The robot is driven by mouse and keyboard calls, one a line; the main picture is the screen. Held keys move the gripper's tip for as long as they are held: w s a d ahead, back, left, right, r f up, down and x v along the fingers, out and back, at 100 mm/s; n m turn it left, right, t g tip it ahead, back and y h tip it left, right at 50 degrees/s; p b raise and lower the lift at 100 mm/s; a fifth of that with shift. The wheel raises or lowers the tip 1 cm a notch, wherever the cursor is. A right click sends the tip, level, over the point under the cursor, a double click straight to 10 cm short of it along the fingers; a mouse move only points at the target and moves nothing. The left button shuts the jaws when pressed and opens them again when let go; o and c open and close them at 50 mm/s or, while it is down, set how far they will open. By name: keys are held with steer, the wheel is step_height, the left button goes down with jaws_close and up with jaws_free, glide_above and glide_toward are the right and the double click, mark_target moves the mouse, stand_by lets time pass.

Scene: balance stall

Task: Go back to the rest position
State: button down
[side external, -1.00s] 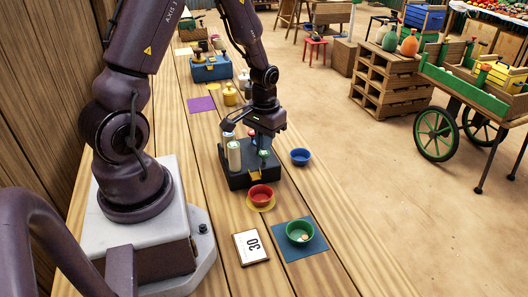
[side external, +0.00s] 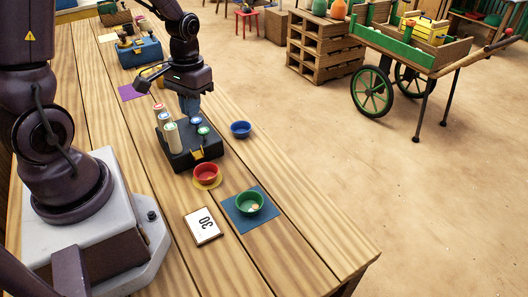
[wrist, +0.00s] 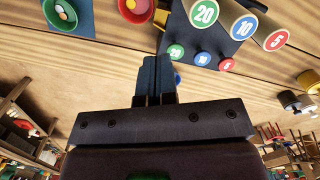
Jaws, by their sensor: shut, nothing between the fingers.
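My gripper (side external: 190,108) hangs above the far part of the black weight box (side external: 205,156), clear of it. Its two dark fingers (wrist: 155,72) are together and empty in the wrist view. The box holds tall pale cylinders (side external: 172,138) marked 20, 10 and 5 on top in the wrist view. Short weights with coloured tops (side external: 204,132) stand beside them in the box, with green, blue and red faces marked 20, 10 and 5 in the wrist view.
A red bowl (side external: 206,172) sits on a yellow disc near the box. A green bowl (side external: 249,203) with coins sits on a blue mat (side external: 240,221). A blue toolbox (side external: 140,52) stands farther back.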

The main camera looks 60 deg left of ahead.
steer(key=s+d+r+m+t, duration=0.2)
steer(key=d+r, duration=0.4)
steer(key=r, duration=0.3)
steer(key=s+d+r+m+t, duration=0.3)
steer(key=d+r, duration=0.3)
steer(key=r, duration=0.3)
steer(key=shift+s+r+t, duration=0.4)
steer(key=shift+s+t, duration=0.05)
steer(key=shift+t, duration=0.35)
steer(key=n+g, duration=0.6)
glide_toward(196, 120)
steer(key=shift+s+d+f, duration=0.1)
steer(key=shift+s+f, duration=0.05)
steer(key=shift+f, duration=2.55)
